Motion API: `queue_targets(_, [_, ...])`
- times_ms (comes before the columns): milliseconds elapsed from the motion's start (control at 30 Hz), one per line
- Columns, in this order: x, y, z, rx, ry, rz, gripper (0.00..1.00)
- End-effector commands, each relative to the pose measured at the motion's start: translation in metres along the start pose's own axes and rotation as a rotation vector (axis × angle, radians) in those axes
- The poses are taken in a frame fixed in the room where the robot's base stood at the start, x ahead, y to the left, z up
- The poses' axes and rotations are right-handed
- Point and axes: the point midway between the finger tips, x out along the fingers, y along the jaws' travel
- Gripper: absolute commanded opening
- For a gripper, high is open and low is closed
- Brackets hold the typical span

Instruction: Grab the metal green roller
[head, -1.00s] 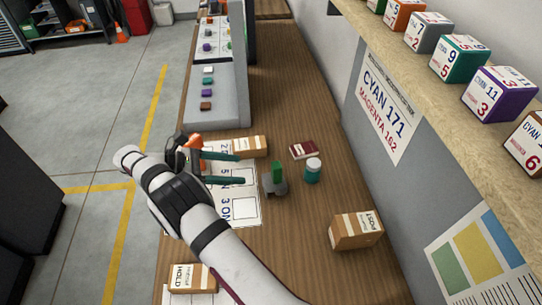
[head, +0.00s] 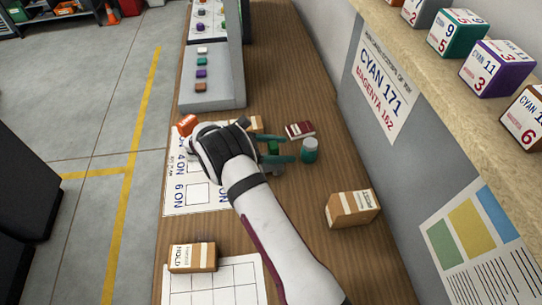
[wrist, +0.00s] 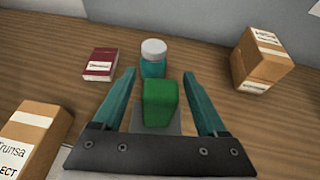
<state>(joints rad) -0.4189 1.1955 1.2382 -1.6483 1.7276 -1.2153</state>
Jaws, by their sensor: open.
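The green roller (wrist: 160,101) stands on the wooden table, with a green block-like upper part and a grey base. In the wrist view it is between the two teal fingers of my gripper (wrist: 161,98), with a gap on each side. In the head view my gripper (head: 287,152) reaches in from the left, and the green part (head: 273,147) shows between the fingers. My gripper is open and holds nothing. The roller's lower part is partly hidden by the gripper.
A teal jar with a white lid (head: 310,150) stands just beyond the roller. A dark red box (head: 299,130) lies nearby. A cardboard box (head: 352,208) is at the right; another (head: 193,257) sits front left. A grey panel wall (head: 395,170) bounds the right side.

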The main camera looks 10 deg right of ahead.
Motion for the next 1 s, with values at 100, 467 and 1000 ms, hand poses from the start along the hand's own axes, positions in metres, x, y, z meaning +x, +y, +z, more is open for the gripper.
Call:
queue_targets(100, [0.0, 0.0, 0.0, 0.0, 0.0, 0.0, 0.64])
queue_targets(467, [-0.001, 0.0, 0.0, 0.001, 0.0, 0.0, 0.0])
queue_targets(1000, [-0.005, 0.001, 0.011, 0.002, 0.0, 0.001, 0.0])
